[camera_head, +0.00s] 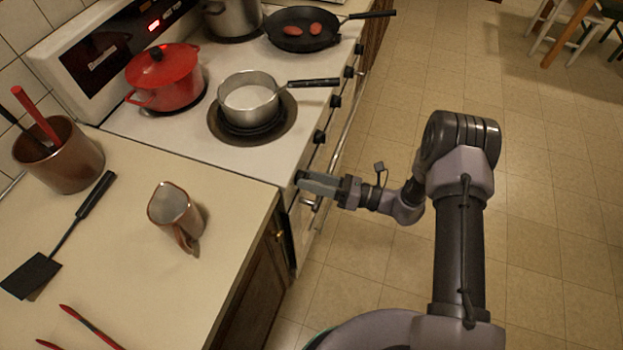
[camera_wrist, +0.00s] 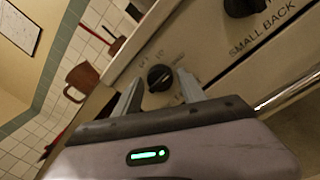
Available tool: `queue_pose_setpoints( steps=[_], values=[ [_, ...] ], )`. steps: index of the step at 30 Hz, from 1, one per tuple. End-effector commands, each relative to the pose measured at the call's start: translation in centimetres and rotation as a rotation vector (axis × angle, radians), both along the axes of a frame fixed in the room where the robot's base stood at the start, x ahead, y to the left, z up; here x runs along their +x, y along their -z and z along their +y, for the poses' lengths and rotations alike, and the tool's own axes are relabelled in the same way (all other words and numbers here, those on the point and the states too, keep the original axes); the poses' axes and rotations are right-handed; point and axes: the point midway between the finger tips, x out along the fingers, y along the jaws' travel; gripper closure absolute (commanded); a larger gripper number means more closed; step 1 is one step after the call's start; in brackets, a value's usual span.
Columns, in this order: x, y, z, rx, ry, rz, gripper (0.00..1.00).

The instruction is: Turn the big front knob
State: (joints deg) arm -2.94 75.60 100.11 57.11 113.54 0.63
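A round black knob (camera_wrist: 160,78) with a pointer mark sits on the pale stove front panel. In the wrist view it appears between the fingertips of my gripper (camera_wrist: 158,84), which is open, one finger on each side. I cannot tell whether the fingers touch it. The printing around this knob is partly hidden, so its name cannot be read. In the head view my gripper (camera_head: 312,183) is at the near end of the stove's front and hides that knob.
Another black knob (camera_wrist: 244,6), labelled SMALL BACK, is at the upper right. More knobs (camera_head: 319,137) run along the stove front. A saucepan (camera_head: 248,102) stands on a front burner, its handle (camera_head: 314,83) pointing toward the edge.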

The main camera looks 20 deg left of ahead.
Motion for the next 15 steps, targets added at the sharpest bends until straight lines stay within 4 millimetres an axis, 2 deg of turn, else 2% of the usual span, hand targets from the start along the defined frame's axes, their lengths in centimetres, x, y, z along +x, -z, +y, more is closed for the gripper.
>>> queue_pose_setpoints(
  steps=[15],
  values=[
    [0.04, -0.06, -0.2, 0.0, 0.001, -0.001, 0.42]
  ],
)
